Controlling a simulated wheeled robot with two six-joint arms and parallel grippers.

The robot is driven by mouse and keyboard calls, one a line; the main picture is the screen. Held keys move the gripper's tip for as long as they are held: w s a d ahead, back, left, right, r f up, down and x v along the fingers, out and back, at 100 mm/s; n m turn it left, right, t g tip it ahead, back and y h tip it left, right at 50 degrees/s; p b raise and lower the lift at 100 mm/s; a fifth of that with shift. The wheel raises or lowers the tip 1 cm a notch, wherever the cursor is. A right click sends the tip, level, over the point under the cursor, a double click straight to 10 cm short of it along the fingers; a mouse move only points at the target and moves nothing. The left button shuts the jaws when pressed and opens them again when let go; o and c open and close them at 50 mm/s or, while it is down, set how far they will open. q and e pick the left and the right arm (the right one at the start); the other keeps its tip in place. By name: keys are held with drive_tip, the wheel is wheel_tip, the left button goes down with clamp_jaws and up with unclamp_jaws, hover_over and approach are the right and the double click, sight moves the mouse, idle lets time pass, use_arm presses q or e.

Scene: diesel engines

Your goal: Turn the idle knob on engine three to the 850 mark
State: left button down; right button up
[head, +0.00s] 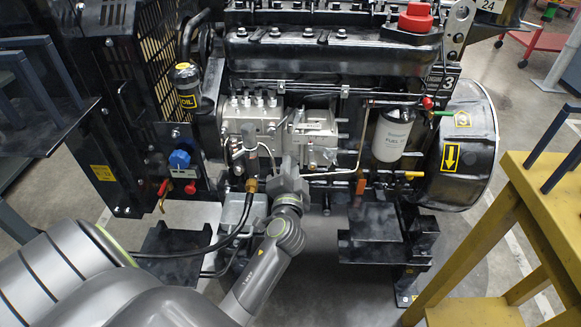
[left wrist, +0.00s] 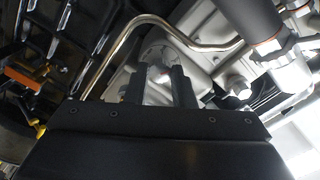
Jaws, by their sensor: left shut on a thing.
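Engine three (head: 335,55) is a black diesel engine marked with a 3 at its right. A silver pump body (head: 250,115) sits on its near side. My left gripper (head: 290,166) reaches up to the lower front of this pump. In the left wrist view its two dark fingers (left wrist: 159,82) are shut on a grey metal part, which I take for the idle knob (left wrist: 160,52). The fingers hide much of it. I cannot make out the 850 mark or any pointer in these views. My right gripper is out of view.
A bent metal pipe (head: 362,135) runs close to the right of my gripper; a white fuel filter (head: 392,134) hangs beyond it. A black hose (head: 228,235) passes on the left. A blue knob (head: 180,159) is on the left panel. A yellow stand (head: 535,200) is at right.

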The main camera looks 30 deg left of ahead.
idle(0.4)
use_arm(q)
drive_tip(key=c, duration=1.2)
unclamp_jaws()
drive_tip(key=shift+c, duration=0.2)
